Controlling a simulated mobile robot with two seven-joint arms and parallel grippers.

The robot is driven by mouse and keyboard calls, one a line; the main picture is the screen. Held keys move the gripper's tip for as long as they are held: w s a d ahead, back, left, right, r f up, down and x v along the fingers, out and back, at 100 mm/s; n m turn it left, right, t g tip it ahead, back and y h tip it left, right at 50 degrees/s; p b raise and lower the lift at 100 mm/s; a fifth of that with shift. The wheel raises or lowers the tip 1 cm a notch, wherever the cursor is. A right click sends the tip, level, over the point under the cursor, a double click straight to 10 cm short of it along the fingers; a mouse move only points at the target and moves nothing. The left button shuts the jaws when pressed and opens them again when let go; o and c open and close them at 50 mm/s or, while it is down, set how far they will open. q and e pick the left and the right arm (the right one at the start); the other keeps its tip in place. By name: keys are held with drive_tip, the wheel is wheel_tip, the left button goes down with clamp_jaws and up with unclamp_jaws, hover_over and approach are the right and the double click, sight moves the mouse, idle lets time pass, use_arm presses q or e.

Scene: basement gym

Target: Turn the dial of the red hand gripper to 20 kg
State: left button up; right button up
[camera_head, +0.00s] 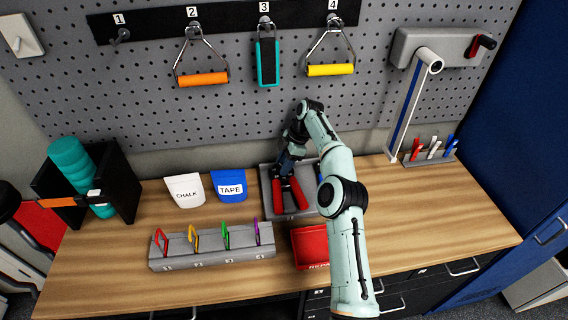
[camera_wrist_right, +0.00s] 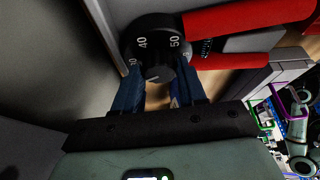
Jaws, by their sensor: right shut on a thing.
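The red hand gripper (camera_head: 299,193) lies in a shallow grey tray (camera_head: 266,188) against the back of the workbench, its red handles toward me. In the right wrist view its black dial (camera_wrist_right: 157,38) fills the top centre. White numbers 40 and 50 read clearly on it; the others are partly hidden or blurred. A pale mark shows on the central knob, but I cannot tell the set value. My right gripper (camera_head: 289,160) is over the hinge end. Its blue fingers (camera_wrist_right: 160,84) are shut on the dial from both sides. My left gripper is not in view.
White chalk (camera_head: 184,190) and blue tape (camera_head: 229,185) pouches stand left of the tray. A grey rack (camera_head: 212,259) with coloured clips and a red bin (camera_head: 309,246) are in front. The pegboard (camera_head: 130,85) rises behind.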

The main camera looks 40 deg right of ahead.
idle(0.5)
drive_tip(key=o, duration=1.1)
